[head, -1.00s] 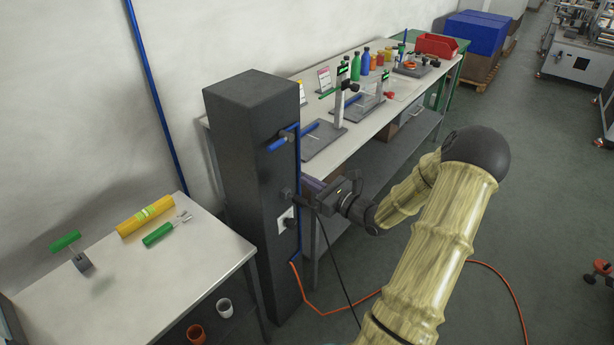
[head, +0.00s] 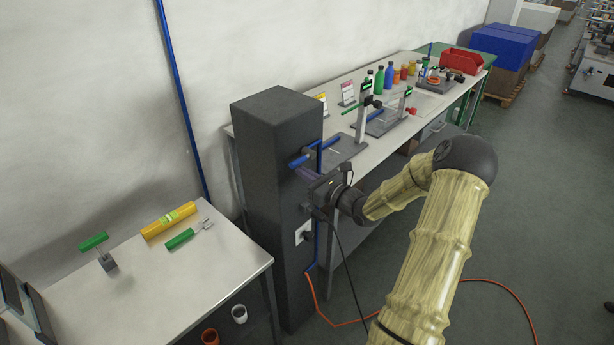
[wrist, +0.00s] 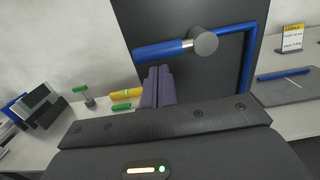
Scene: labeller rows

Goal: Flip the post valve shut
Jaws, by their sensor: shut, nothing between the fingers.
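The post valve is on the dark post (head: 272,160). Its blue lever (head: 301,160) lies nearly level, and in the wrist view the lever (wrist: 160,51) reaches left from a round grey hub (wrist: 204,41). A blue pipe (wrist: 247,62) runs right from the hub and turns down the post. My gripper (head: 304,174) is at the post face just below the lever. In the wrist view its shut, empty fingers (wrist: 158,70) point up at the underside of the lever's middle. I cannot tell whether they touch it.
A white-topped table (head: 150,275) at left holds a yellow cylinder (head: 169,220) and green-handled tools. A long bench (head: 350,100) behind the post carries bottles, fixtures and a red bin (head: 462,62). A socket (head: 302,232) with a cable sits lower on the post. An orange cable (head: 330,318) lies on the floor.

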